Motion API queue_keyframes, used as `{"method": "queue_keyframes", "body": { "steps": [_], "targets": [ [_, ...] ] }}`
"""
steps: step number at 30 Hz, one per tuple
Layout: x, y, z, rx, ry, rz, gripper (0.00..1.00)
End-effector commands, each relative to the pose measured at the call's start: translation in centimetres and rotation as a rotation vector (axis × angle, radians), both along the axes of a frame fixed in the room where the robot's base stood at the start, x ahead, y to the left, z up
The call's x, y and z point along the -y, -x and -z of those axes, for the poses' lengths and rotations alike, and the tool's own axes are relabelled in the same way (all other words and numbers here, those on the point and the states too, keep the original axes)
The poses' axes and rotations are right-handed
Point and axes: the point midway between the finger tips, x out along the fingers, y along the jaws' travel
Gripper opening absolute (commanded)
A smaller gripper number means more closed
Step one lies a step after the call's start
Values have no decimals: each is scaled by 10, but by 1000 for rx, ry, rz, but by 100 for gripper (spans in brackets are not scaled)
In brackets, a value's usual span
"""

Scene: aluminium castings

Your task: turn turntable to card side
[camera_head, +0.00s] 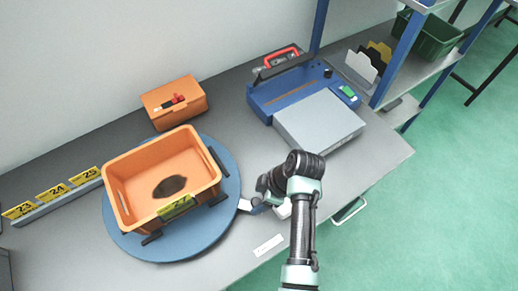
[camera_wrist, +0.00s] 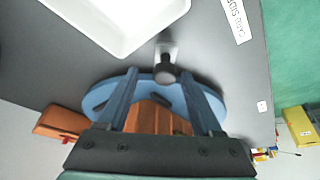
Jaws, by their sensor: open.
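The turntable is a round blue disc (camera_head: 122,232) on the grey bench in the head view. An orange crate (camera_head: 120,175) with a dark patch inside sits on it between dark rails. A yellow number card (camera_head: 177,207) is on the crate's near right side. In the wrist view the blue disc (camera_wrist: 212,100) and the orange crate (camera_wrist: 150,117) show between and around the fingers. My gripper (camera_wrist: 160,73) is open, its fingers over the disc's edge. A dark round knob (camera_wrist: 165,74) on a pale plate appears between the fingertips; contact cannot be told.
A white label (camera_head: 268,245) lies on the bench; the wrist view shows a printed label (camera_wrist: 237,20). A white tray (camera_wrist: 125,25) is close by. An orange box (camera_head: 174,102), a blue scale-like device (camera_head: 280,90) and a card rail (camera_head: 60,198) stand around.

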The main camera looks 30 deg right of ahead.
Motion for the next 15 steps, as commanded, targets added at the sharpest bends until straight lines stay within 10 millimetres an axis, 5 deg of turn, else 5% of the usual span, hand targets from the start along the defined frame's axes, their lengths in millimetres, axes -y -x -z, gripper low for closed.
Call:
{"method": "queue_keyframes", "body": {
  "steps": [8,15],
  "targets": [
    [4,3,-11,0,-1,1,67],
    [19,15,-56,4,2,3,67]
  ]
}}
